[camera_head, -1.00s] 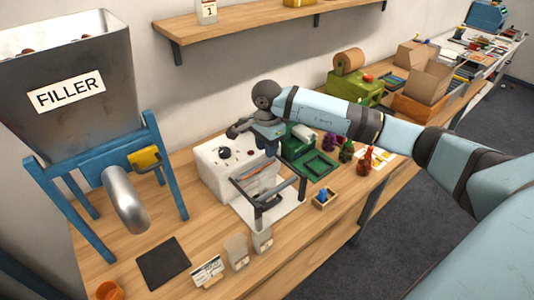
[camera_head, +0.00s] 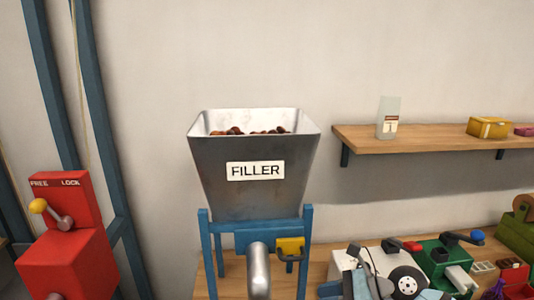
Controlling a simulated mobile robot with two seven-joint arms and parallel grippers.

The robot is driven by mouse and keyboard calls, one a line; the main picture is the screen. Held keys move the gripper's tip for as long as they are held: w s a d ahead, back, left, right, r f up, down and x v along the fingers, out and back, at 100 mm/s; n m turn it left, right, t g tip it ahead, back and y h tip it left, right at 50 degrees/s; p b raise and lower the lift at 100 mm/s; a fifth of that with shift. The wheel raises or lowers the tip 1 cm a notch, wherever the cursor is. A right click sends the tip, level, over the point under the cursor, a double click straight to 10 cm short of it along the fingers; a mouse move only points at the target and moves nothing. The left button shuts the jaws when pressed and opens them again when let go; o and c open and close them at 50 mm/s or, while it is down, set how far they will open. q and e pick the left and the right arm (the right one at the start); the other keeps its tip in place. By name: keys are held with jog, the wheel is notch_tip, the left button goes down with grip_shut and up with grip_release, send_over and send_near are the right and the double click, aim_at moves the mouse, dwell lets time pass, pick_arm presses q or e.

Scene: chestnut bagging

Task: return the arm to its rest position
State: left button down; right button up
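A red box with a yellow-knobbed lever (camera_head: 72,200), marked FREE and LOCK, stands at the left by blue posts. A wall shelf (camera_head: 430,137) at the right holds a pale bag (camera_head: 388,118) and a yellow box (camera_head: 488,127). Green machines (camera_head: 447,262) stand on the wooden table (camera_head: 318,276).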

notch_tip(320, 180, up, 8)
jog(key=s+a+m+t+y, duration=0.15)
jog(key=m+t+y, duration=0.25)
jog(key=m+t, duration=0.75)
jog(key=d+m+t+h, duration=0.5)
jog(key=m+h, duration=0.2)
jog(key=m, duration=0.7)
jog(key=s+d+f+m+g+h, duration=0.3)
jog(key=s+d+f+m+h, duration=0.2)
jog(key=d+f+m+h, duration=0.55)
jog(key=s+f+m+g, duration=0.4)
jog(key=s+m+g, duration=0.2)
jog(key=s, duration=0.4)
jog(key=s+f+m+g, duration=0.5)
jog(key=s+m+g, duration=0.15)
jog(key=s, duration=0.45)
jog(key=w+a+f+t+y+p, duration=0.3)
jog(key=w+a+f+t+p, duration=0.1)
jog(key=w+a+f+t, duration=0.2)
jog(key=shift+a+f+n+t+p, duration=0.4)
jog(key=shift+a+f+t, duration=0.35)
jog(key=shift+f, duration=0.65)
